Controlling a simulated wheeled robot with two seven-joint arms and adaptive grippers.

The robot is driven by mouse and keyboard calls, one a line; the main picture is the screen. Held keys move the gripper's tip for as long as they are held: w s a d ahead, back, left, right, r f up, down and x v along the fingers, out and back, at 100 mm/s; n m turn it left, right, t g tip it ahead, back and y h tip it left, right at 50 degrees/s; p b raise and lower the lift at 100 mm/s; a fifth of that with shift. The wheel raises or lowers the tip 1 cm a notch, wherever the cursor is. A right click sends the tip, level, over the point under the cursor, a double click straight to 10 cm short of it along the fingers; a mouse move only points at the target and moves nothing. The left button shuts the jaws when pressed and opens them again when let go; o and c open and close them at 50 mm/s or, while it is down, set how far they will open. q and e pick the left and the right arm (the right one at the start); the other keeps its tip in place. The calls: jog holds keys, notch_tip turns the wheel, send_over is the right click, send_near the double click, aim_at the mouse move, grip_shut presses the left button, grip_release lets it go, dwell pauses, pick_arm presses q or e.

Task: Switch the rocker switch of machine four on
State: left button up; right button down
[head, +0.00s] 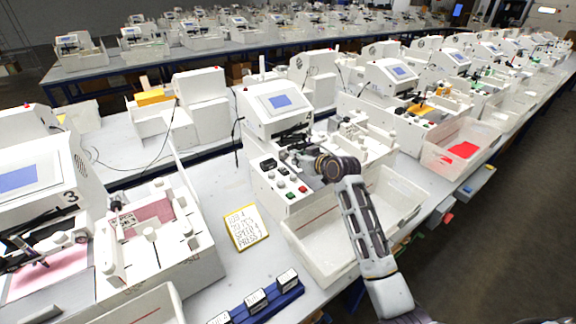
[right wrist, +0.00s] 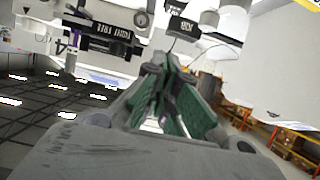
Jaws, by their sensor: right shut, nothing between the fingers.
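Machine four (head: 258,118) is the white machine with a blue screen in the middle of the head view, to the right of the machine marked 3. Its front panel (head: 264,187) carries a dark, switch-like part (head: 268,165) and several knobs and buttons, red and green among them. I cannot make out which way the rocker is set. My right gripper (head: 286,156) is at the top of this panel, close to the dark part; contact cannot be told. In the right wrist view its green-padded fingers (right wrist: 170,92) are together and empty. My left gripper is not in view.
A white bin (head: 312,262) stands in front of machine four, under my right arm. A yellow-edged handwritten card (head: 246,226) lies left of it. A blue rack with small labelled blocks (head: 262,307) is at the front edge. Machine three (head: 88,170) stands at left.

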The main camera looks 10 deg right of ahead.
send_over(284, 170)
jog(key=s, duration=0.2)
jog(key=shift+w+d+f+p, duration=0.1)
jog(key=shift+d+f+p, duration=0.15)
jog(key=shift+f, duration=0.4)
jog(key=shift+w+d+f+p, duration=0.1)
jog(key=shift+d+f+p, duration=0.1)
jog(key=shift+f, duration=0.4)
jog(key=shift+s+d+f+p, duration=0.1)
jog(key=shift+s+f+p, duration=0.1)
jog(key=shift+f, duration=0.8)
jog(key=shift+s+f+p, duration=0.1)
jog(key=shift+f+p, duration=0.1)
jog(key=shift+f, duration=0.8)
jog(key=shift+s+d+f+t+b, duration=0.15)
jog(key=shift+f+t+b, duration=0.4)
jog(key=shift+b, duration=0.95)
jog(key=shift+s, duration=0.1)
jog(key=shift+r, duration=0.2)
jog(key=shift+r+p, duration=0.7)
jog(key=shift+r, duration=0.1)
